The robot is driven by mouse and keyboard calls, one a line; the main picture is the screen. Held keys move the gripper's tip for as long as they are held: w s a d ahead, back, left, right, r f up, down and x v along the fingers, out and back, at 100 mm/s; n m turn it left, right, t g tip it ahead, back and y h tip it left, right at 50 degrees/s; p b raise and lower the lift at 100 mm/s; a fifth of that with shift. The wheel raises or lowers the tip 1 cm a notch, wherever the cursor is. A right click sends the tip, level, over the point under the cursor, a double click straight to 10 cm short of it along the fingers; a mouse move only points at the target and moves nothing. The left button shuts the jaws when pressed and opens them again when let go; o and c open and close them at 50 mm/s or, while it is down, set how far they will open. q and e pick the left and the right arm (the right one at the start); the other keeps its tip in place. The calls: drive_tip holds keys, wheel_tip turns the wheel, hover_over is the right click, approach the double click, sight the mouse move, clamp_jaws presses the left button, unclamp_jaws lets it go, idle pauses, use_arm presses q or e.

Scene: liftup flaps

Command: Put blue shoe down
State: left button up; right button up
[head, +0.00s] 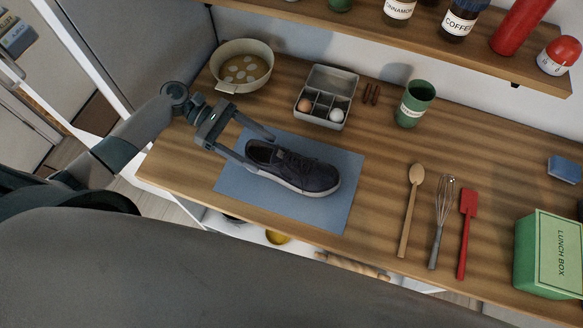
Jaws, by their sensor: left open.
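A dark blue-grey shoe (298,170) with a pale sole rests on the blue mat (333,211) on the wooden counter. Its toe points to the right and its heel lies at the left. My left gripper (257,150) is open, with its fingers at the shoe's heel end. One finger is beyond the heel opening and the other is on the near side. I cannot tell whether either finger touches the shoe. My right gripper is not in view.
A pot (241,68) and an egg box (327,97) stand behind the mat, with a green cup (414,103) to their right. A wooden spoon (410,211), whisk (441,220), red spatula (466,232) and green lunch box (548,254) lie right. A shelf (420,30) overhangs the back.

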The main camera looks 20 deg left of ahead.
sight(273, 158)
use_arm(q)
drive_tip(key=shift+d+f+b, duration=0.3)
drive_tip(key=shift+b, duration=0.1)
drive_tip(key=b+x, duration=0.2)
drive_tip(key=x, duration=0.1)
drive_tip(key=shift+d+f, duration=0.2)
drive_tip(key=shift+f, duration=0.15)
drive_tip(key=shift+d, duration=0.4)
drive_tip(key=c, duration=1.4)
